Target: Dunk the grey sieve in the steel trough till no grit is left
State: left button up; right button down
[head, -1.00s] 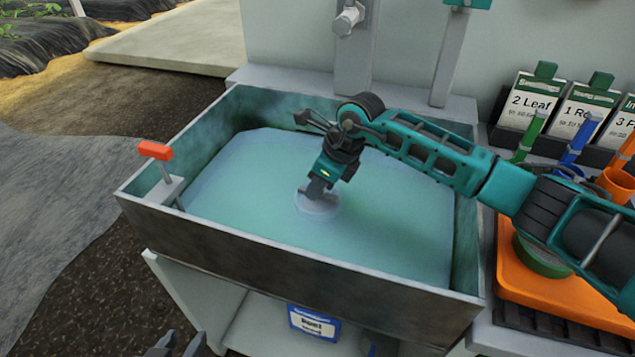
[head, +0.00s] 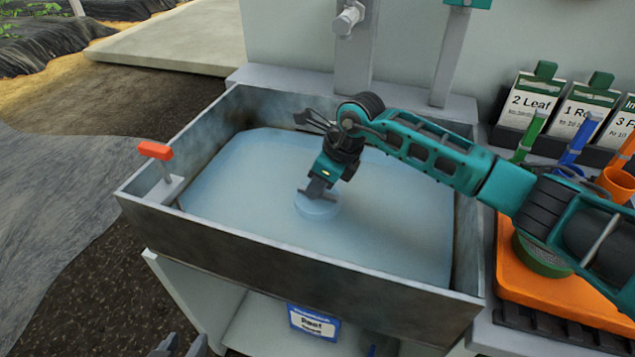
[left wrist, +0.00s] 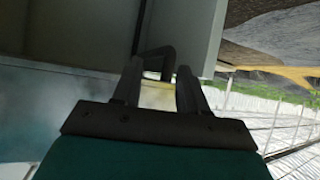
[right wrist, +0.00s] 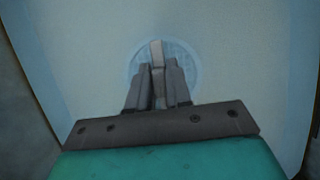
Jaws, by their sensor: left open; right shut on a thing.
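The steel trough (head: 300,262) is full of cloudy pale blue water. My right gripper (head: 318,190) reaches down to the water near the middle of the trough. It is shut on the grey sieve (head: 318,207), a round piece that sits in the water and looks bluish through it. In the right wrist view the sieve (right wrist: 186,58) is a faint disc beyond the closed fingers (right wrist: 158,80), and the cloudiness hides whether grit is on it. My left gripper (head: 182,345) is at the bottom edge of the head view, in front of the trough, open and empty.
A red-handled lever (head: 155,151) stands at the trough's left corner. A tap (head: 348,18) is above its back wall. On the right, an orange tray (head: 545,288) holds a green-rimmed round sieve (head: 541,262), near labelled cards (head: 530,100) and coloured tools.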

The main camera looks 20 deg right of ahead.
notch_tip(320, 180, up, 2)
jog(key=shift+r+p, duration=0.2)
jog(key=shift+p, duration=0.6)
jog(key=shift+r+p, duration=0.65)
jog(key=shift+r, duration=0.3)
jog(key=shift+r+p, duration=0.45)
jog(key=shift+r, duration=0.2)
jog(key=shift+r+p, duration=1.35)
jog(key=shift+r, duration=0.65)
pick_arm(q)
notch_tip(320, 180, up, 8)
jog(key=s+a+y+p, duration=0.1)
jog(key=a+p, duration=0.1)
jog(key=p, duration=0.3)
jog(key=shift+s+a, duration=0.3)
jog(key=shift+a, duration=0.1)
pick_arm(e)
notch_tip(320, 180, up, 9)
pick_arm(q)
jog(key=shift+w, duration=0.1)
